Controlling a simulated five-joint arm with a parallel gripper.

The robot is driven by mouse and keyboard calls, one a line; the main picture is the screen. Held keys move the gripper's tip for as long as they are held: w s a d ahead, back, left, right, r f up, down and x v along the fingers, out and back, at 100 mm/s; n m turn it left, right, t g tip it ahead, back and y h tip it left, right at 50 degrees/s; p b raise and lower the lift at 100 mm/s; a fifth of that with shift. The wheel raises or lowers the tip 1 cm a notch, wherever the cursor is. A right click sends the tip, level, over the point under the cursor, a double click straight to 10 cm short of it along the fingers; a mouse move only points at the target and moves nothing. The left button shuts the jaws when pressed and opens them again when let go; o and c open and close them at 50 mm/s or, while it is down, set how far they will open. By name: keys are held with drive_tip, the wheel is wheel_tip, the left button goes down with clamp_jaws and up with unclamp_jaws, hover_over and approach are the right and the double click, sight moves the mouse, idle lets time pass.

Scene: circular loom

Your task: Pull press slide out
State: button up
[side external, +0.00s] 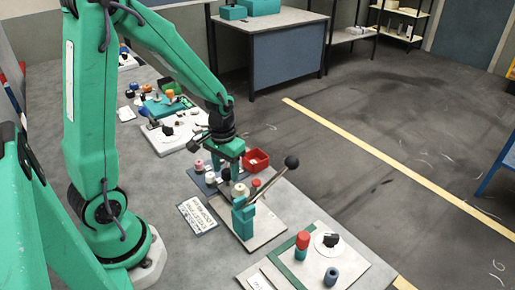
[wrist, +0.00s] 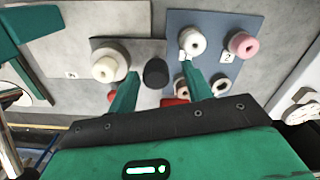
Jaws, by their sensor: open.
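The press has a teal body (side external: 243,218) on a light base plate, with a slanted lever ending in a black ball (side external: 291,162). A cream spool-like piece (side external: 240,190) shows just behind the body. In the wrist view, a white round piece (wrist: 109,67) and a black knob (wrist: 155,73) sit by a grey plate; I cannot tell which part is the slide. My gripper (side external: 236,172) is low, just behind the press. In the wrist view, its two teal fingers (wrist: 160,78) are apart, with the black knob showing between them. I see nothing held.
A blue-grey board (wrist: 219,70) carries white pieces (wrist: 191,42) and a pink piece (wrist: 241,45), close to my right finger. A red bin (side external: 257,160) stands behind the press. A plate with a red-topped cylinder (side external: 302,243) lies in front. The raised lever leans right.

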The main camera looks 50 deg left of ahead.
drive_tip(key=shift+r, duration=3.85)
